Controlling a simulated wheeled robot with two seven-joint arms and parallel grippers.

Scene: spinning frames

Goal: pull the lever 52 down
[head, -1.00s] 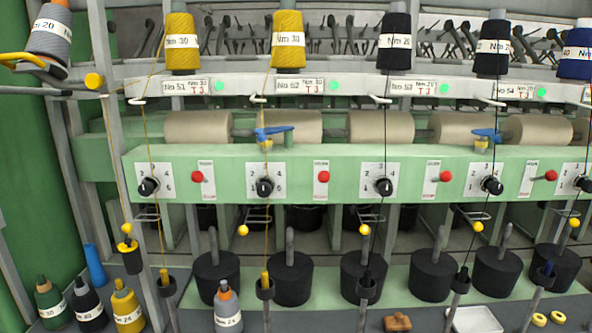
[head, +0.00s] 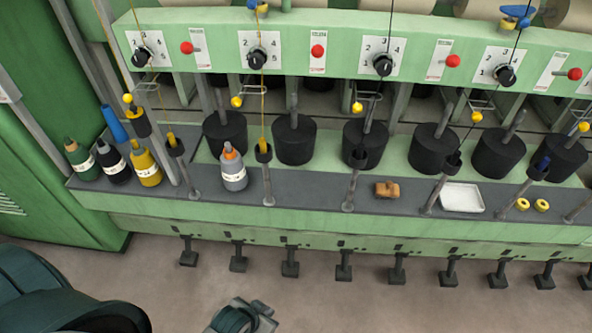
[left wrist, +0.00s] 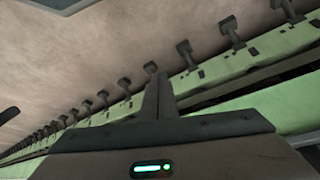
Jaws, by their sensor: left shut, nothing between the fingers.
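Several red-knobbed levers sit along the green rail in the head view. The second from the left (head: 317,51) stands on a white plate, where the No 52 sign hung above it earlier; the number signs are out of view now. My left gripper (left wrist: 158,78) is shut and empty in the left wrist view, pointing toward the row of black pedals. My right gripper is not in view.
Black dials (head: 257,59) sit beside the levers. Black pedals (head: 290,264) stick out below. The floor in front is clear.

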